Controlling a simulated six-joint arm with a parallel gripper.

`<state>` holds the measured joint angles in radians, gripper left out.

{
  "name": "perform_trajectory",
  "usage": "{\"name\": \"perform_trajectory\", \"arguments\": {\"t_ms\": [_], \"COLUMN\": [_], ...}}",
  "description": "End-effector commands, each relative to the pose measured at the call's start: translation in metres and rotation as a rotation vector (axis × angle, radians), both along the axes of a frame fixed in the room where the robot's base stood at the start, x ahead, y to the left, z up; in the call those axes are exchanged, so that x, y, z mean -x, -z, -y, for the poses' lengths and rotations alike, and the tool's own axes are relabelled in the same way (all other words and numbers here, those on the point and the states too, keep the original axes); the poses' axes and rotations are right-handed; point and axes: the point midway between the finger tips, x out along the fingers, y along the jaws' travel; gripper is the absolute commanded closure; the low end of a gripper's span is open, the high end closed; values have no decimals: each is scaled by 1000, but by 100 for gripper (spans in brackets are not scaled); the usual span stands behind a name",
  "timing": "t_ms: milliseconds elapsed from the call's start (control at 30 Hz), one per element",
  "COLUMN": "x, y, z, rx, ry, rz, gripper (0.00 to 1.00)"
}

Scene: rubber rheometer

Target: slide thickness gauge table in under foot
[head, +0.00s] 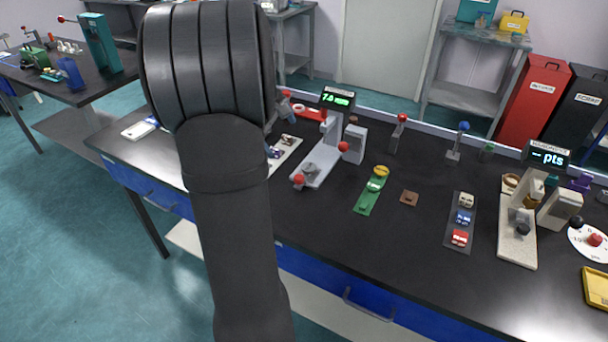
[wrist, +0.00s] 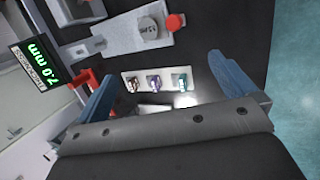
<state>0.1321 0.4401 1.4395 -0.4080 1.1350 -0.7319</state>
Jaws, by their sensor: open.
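The thickness gauge (head: 332,128) stands on the bench right of my arm in the head view, its green display reading in mm. Its grey sliding table (head: 309,173) has a red knob (head: 298,180) at the near end, and sits out in front of the column. In the wrist view the table (wrist: 128,32) is at the top with its red knob (wrist: 174,22), and the display (wrist: 35,65) is at left. I cannot make out the foot clearly.
A white tray (wrist: 143,94) with three small clamped pieces lies between my fingers in the wrist view. Right of the gauge are a green strip (head: 369,199), a dark rack (head: 450,240) and a second instrument (head: 518,240).

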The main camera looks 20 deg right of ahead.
Motion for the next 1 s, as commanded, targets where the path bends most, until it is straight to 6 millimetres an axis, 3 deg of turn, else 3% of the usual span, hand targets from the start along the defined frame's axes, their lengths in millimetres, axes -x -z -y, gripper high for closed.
{"name": "perform_trajectory", "arguments": {"t_ms": [33, 200, 267, 600, 833, 1000], "x": [0, 1, 2, 8, 10, 10], "y": [0, -2, -3, -12, -10, 12], "z": [0, -3, -6, -20, -20, -11], "rx": [0, 10, 17, 46, 47, 45], "ry": [-1, -89, -166, -645, -743, -741], "rz": [0, -48, -91, -356, -410, -413], "gripper": [8, 41, 50, 50, 50, 50]}}
